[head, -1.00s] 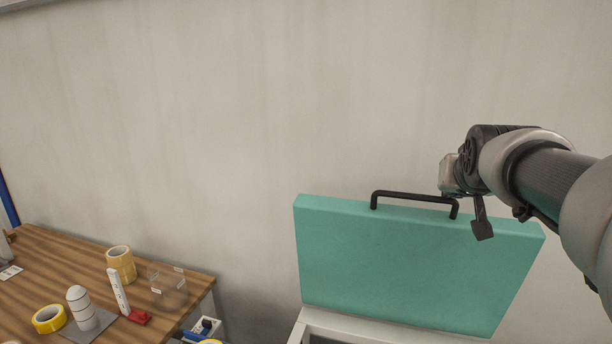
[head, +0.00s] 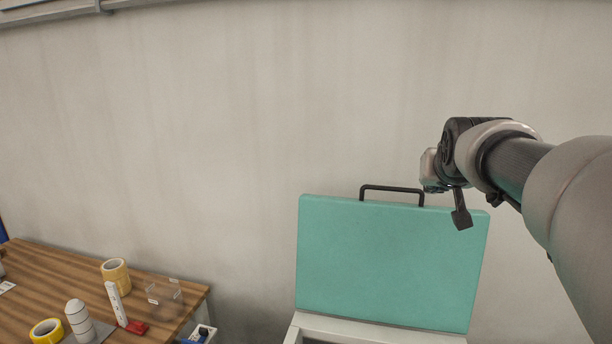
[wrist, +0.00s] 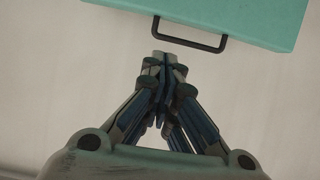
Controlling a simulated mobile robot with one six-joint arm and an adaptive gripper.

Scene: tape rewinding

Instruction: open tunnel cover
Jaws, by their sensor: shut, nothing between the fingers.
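The tunnel cover is a teal panel (head: 390,265) standing raised and close to upright on a white frame (head: 375,330). A black handle (head: 392,189) runs along its top edge. In the wrist view the cover (wrist: 240,18) fills the top, with the handle (wrist: 189,44) hanging below its edge. My gripper (wrist: 163,58) is shut and empty, its fingertips just below the handle in that picture; I see no grip on the handle. In the head view my arm reaches in from the right, its end over the cover's upper right corner, and the fingertips are hard to make out.
A wooden table (head: 60,280) stands at lower left with a tan tape roll (head: 116,275), a yellow tape roll (head: 46,331), a white ribbed bottle (head: 78,320) and a clear box (head: 165,298). A plain wall is behind. Open space lies between table and cover.

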